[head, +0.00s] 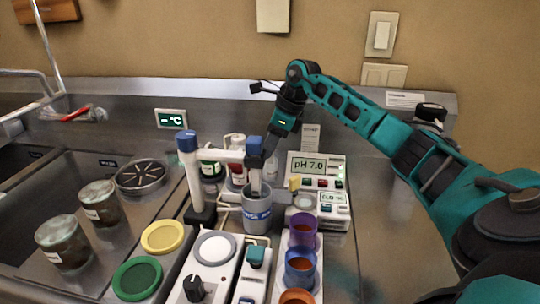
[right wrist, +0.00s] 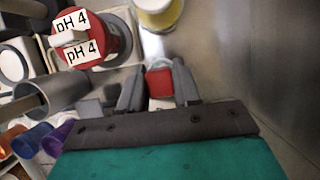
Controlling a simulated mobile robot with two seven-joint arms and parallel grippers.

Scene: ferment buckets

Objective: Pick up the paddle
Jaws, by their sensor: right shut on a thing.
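My right gripper (head: 264,158) reaches down from the right, beside the blue clamp on the white stand and just above the grey cup (head: 257,217). A grey upright piece that looks like the paddle (head: 255,182) runs from there down into the cup; its lower end is hidden by the cup wall. In the right wrist view the two fingers (right wrist: 158,90) are slightly apart. The gripper is shut on the paddle, though the grip itself is hard to see. A red and white piece shows between the fingers, and I cannot tell whether it is part of the paddle. My left gripper is out of view.
The white stand (head: 195,185) with its arm is close to the gripper. A pH meter (head: 316,168) is to the right. Purple, blue and orange cups (head: 301,262) stand in front. A red pH 4 bottle (right wrist: 100,40) is behind. Clear steel lies at right.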

